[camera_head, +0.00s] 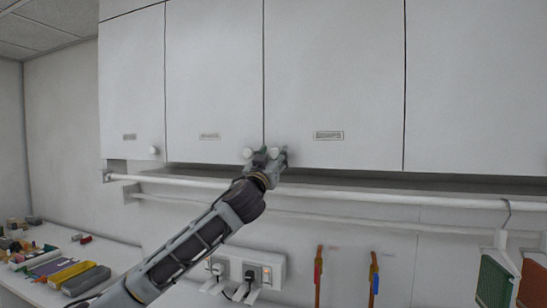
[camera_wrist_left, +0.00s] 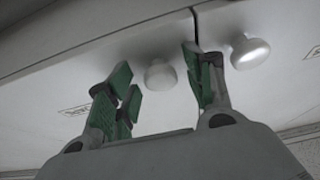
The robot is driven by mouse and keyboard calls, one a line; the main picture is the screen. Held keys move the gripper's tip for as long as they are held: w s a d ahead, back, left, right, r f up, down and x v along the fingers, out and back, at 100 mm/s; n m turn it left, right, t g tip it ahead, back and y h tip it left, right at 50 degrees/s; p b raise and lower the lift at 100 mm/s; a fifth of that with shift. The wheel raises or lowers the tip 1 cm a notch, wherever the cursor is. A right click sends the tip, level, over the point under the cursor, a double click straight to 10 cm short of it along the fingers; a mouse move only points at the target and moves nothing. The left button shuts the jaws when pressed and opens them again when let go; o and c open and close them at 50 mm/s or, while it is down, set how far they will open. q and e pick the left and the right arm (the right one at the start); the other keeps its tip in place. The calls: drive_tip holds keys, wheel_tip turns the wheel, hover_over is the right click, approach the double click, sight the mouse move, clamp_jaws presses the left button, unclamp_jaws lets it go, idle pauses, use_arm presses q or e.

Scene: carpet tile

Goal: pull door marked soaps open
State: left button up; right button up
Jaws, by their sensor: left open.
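A wide white cabinet door (camera_head: 335,70) carries a small framed label (camera_head: 328,135); its lettering is blurred and looks like "soaps". Its round white knob (camera_head: 275,152) sits at the lower left corner. My left gripper (camera_head: 272,156) is at this knob, with its arm rising from below. In the left wrist view, which looks upside down, the green-padded fingers (camera_wrist_left: 163,88) are open, with the knob (camera_wrist_left: 160,75) between them. I see gaps on both sides of the knob. The door looks closed. My right gripper is not in view.
The neighbouring door's knob (camera_head: 247,152) is close on the left; in the left wrist view this knob (camera_wrist_left: 250,52) lies outside the right finger. A white rail (camera_head: 400,197) runs below the cabinets. Sockets (camera_head: 247,270), hanging brushes (camera_head: 318,275) and a cluttered counter (camera_head: 110,255) are lower down.

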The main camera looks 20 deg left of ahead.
use_arm(q)
clamp_jaws()
drive_tip(key=shift+s, duration=0.15)
